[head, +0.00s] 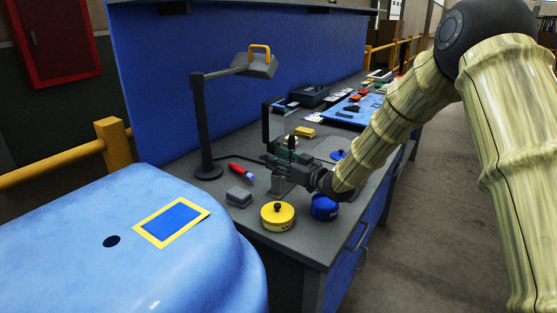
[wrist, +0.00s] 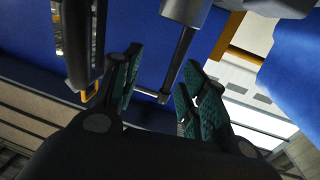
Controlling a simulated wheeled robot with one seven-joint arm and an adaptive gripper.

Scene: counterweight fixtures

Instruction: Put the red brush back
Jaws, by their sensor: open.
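The red brush (head: 239,171) lies on the grey bench top (head: 222,216) in the head view, with its red handle toward the back left and a pale end toward the front right. My gripper (head: 268,160) reaches in from the right, above the bench and just right of the brush, apart from it. In the wrist view my gripper (wrist: 163,92) is open, its green-padded fingers spread. A grey metal rod (wrist: 179,62) shows in and beyond the gap; I cannot tell its distance. I cannot make out the brush in the wrist view.
A dark lamp post (head: 202,125) stands behind the brush. A grey block (head: 239,196), a yellow round weight (head: 278,217) and a blue round weight (head: 324,208) stand toward the front. A blue tray (head: 352,112) with small items lies farther back.

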